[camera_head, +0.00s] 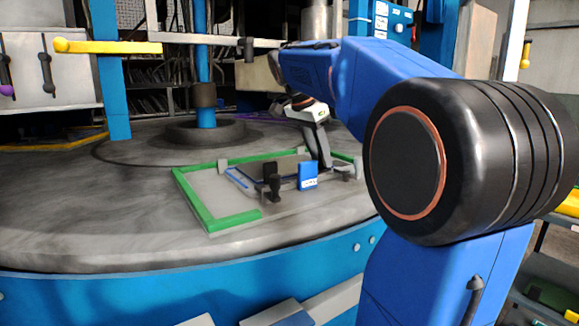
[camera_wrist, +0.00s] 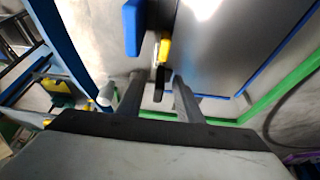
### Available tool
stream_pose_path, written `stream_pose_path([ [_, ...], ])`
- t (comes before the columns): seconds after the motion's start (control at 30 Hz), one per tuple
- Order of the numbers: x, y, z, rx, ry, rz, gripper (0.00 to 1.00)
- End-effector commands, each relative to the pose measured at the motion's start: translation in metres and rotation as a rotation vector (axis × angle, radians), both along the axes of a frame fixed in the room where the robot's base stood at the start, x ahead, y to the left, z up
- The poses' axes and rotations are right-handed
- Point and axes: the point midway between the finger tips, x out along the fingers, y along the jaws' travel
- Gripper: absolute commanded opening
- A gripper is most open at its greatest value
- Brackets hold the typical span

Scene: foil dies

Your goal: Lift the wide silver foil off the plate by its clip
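The plate (camera_head: 205,187) is a pale slab with a green border on the round grey table. A silver sheet with blue edges, seemingly the wide foil (camera_head: 283,165), lies on it and shows large in the wrist view (camera_wrist: 235,50). A black and yellow clip (camera_wrist: 164,50) stands at the sheet's edge in the wrist view, beside a blue block (camera_wrist: 133,28). My gripper (camera_wrist: 158,90) is open, its fingers apart on either side of the clip's black end; I cannot tell whether they touch it. In the head view my gripper (camera_head: 324,163) is low over the plate's right part.
A black upright piece (camera_head: 272,182) and a blue block (camera_head: 307,176) stand at the plate's near side. A blue post (camera_head: 206,80) rises behind, and a yellow-handled bar (camera_head: 110,47) reaches across at upper left. The table's left side (camera_head: 110,190) is clear.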

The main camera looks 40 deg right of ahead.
Motion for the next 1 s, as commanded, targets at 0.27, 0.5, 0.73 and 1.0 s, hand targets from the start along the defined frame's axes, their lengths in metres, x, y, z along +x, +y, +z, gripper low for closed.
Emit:
stream_pose_path([
  [0.27,0.0,0.0,0.0,0.0,0.0,0.0,0.0],
  [0.5,0.0,0.0,0.002,0.0,0.0,0.0,0.0],
  [0.73,0.0,0.0,0.025,0.0,-0.002,-0.001,0.0],
  [1.0,0.001,0.0,0.091,-0.001,-0.003,-0.001,0.0],
])
